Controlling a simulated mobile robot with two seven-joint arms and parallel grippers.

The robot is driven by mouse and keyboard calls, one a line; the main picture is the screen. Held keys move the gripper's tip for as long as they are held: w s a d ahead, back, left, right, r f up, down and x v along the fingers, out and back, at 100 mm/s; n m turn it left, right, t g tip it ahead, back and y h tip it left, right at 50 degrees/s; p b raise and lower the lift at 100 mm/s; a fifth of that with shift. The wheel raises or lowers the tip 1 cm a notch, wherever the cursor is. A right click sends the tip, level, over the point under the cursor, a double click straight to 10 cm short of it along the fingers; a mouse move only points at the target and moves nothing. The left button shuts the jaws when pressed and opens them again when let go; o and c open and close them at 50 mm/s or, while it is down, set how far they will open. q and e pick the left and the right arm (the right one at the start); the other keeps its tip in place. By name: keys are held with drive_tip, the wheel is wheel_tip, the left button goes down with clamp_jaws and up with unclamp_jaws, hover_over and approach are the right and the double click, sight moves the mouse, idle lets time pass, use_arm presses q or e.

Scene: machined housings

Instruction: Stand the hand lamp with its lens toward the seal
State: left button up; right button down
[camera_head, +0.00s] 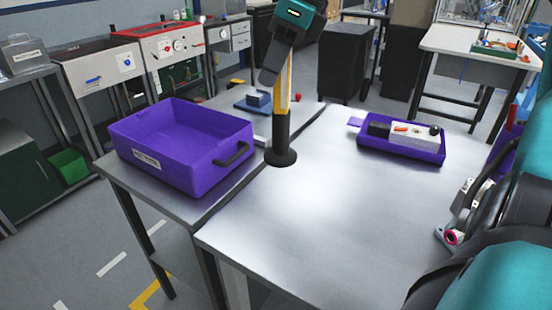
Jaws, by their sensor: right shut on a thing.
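The hand lamp (281,125) is a slim yellow and black stick with a round black foot. It is upright at the left edge of the grey table (330,230), foot down. I cannot tell whether the foot touches the tabletop. My right gripper (283,72), dark below a teal wrist, is shut on the lamp's upper part and hides some of it. I cannot make out which way the lens faces. The seal (453,237) appears as a small pink ring on a grey metal housing (475,205) at the right, partly hidden by my arm. My left gripper is not in view.
A purple tray (374,152) with white, black and orange items lies at the table's back. A deep purple bin (203,185) stands on the side table at the left. A small blue fixture (254,108) is behind the lamp. The table's middle is clear.

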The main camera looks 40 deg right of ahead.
sight(273, 152)
wheel_tip(273, 152, down, 16)
drive_tip(key=shift+f+b, duration=0.1)
drive_tip(key=shift+b, duration=0.25)
drive_tip(key=shift+f, duration=0.1)
drive_tip(key=c, duration=0.6)
unclamp_jaws()
drive_tip(key=shift+c, duration=0.2)
drive_tip(key=shift+r, duration=0.2)
drive_tip(key=p+v, duration=0.1)
drive_tip(key=v, duration=1.1)
drive_tip(key=shift+a+f, duration=0.1)
